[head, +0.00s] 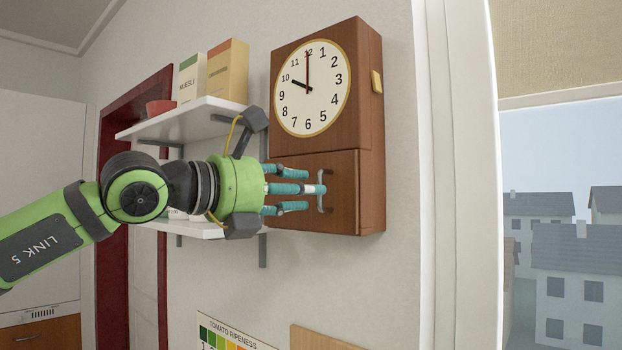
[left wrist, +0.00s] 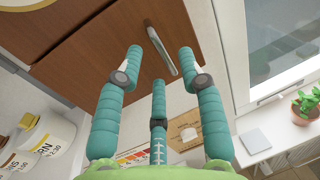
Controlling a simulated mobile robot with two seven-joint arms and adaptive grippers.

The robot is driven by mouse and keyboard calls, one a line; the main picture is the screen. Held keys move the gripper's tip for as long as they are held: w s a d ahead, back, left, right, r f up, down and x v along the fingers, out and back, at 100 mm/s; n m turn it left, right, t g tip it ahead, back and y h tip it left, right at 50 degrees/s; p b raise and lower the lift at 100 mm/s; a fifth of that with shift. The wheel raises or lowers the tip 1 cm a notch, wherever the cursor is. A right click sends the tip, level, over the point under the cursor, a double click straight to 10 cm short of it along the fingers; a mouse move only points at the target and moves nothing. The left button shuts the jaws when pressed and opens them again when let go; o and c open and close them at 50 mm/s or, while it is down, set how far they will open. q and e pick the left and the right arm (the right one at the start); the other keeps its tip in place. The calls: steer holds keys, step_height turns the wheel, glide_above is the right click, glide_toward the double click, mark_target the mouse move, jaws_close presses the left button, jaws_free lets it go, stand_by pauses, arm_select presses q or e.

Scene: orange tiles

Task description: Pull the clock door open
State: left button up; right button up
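The wall clock (head: 366,105) is a tall brown wooden case with a white dial. Its lower door (head: 344,170) is flush with the case and looks closed. A grey metal bar handle (head: 321,203) stands upright on the door; it also shows in the left wrist view (left wrist: 161,50). My left gripper (head: 316,189) has its teal fingers at the handle in the head view. In the left wrist view its three fingers (left wrist: 160,75) are spread apart, with the handle beyond and between the tips. Contact cannot be told. My right gripper is not in view.
A window (head: 560,200) is at the right. A potted plant (left wrist: 307,104) sits on the sill.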

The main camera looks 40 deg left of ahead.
arm_select(q)
steer(key=shift+p+x, duration=0.35)
steer(key=shift+x, duration=0.9)
jaws_close()
steer(key=shift+s, duration=0.2)
